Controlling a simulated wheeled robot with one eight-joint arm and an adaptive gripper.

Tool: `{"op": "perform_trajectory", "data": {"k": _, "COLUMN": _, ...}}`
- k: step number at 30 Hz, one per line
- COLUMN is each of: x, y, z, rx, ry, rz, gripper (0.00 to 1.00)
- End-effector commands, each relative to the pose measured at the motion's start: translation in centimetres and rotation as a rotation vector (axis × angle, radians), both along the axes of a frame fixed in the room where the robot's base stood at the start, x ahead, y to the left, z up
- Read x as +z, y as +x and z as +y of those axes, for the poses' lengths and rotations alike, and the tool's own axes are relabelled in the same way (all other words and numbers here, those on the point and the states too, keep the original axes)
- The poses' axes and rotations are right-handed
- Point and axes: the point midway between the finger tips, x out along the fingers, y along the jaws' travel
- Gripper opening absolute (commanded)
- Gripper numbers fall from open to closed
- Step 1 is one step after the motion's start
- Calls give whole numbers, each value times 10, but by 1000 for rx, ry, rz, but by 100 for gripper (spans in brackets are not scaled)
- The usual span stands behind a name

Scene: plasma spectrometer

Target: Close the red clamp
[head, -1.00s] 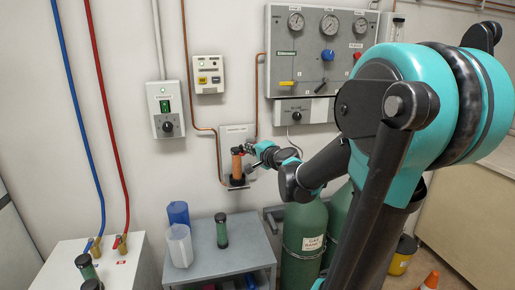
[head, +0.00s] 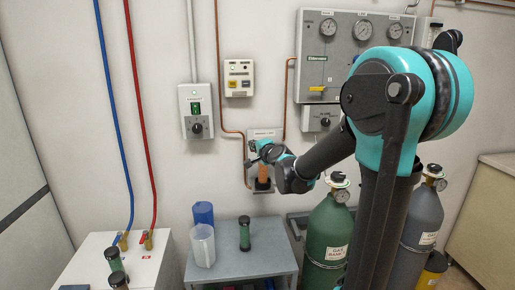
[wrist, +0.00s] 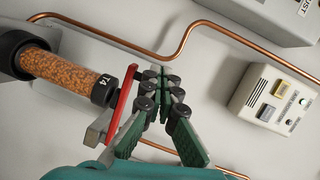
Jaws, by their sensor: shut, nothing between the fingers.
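The red clamp (wrist: 122,103) is a thin red bar in the wrist view, lying across the end of a cartridge. A grey piece (wrist: 100,128) joins its lower end. In the head view the cartridge (head: 263,172) stands upright on the wall panel, partly hidden by my wrist. My gripper (wrist: 160,76) has green fingers, shut and empty, just right of the red bar. I cannot tell whether they touch. My gripper (head: 252,161) is small in the head view.
Copper pipe (wrist: 185,40) runs along the wall near the gripper. A white control box (wrist: 275,98) is at the right. In the head view, a grey bench (head: 240,265) carries blue and clear beakers and a green-banded vial. A green gas cylinder (head: 328,240) stands below my arm.

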Motion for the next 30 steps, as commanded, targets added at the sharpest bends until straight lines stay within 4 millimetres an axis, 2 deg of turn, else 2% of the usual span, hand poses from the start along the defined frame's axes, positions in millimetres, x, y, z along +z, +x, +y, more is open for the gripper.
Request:
{"op": "perform_trajectory", "data": {"k": 10, "x": 0, "y": 13, "z": 6, "rx": 1, "ry": -1, "rz": 0, "gripper": 0}}
{"op": "perform_trajectory", "data": {"k": 30, "x": 2, "y": 12, "z": 6, "rx": 0, "ry": -1, "rz": 0, "gripper": 0}}
